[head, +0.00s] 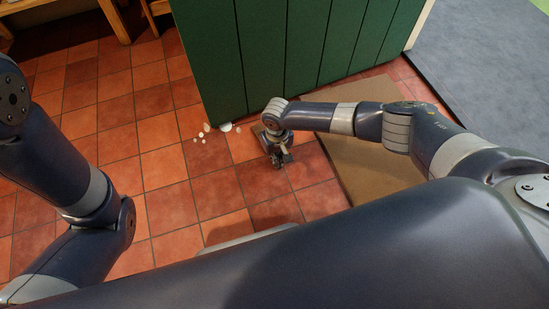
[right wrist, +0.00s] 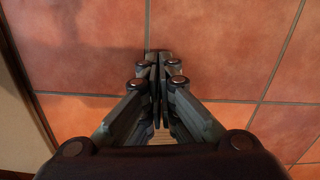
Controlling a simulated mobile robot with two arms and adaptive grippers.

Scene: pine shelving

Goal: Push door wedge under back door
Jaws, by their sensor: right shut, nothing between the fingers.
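The green plank door (head: 290,50) stands at the top of the head view, its near lower corner close to the tiled floor. My right gripper (head: 281,162) is low over the tiles in front of the door, pointing down. In the right wrist view its fingers (right wrist: 158,60) are together with nothing between them. A small pale wooden piece, perhaps the wedge (right wrist: 165,138), shows low in that view behind the fingers, mostly hidden by the gripper. I cannot make out the wedge clearly in the head view. My left gripper is out of view.
White fragments (head: 205,128) lie on the tiles left of the door's corner, with a larger white piece (head: 226,127) against it. A tan mat (head: 350,150) lies right of the gripper, with grey flooring (head: 480,60) beyond. Wooden furniture (head: 115,20) stands at upper left.

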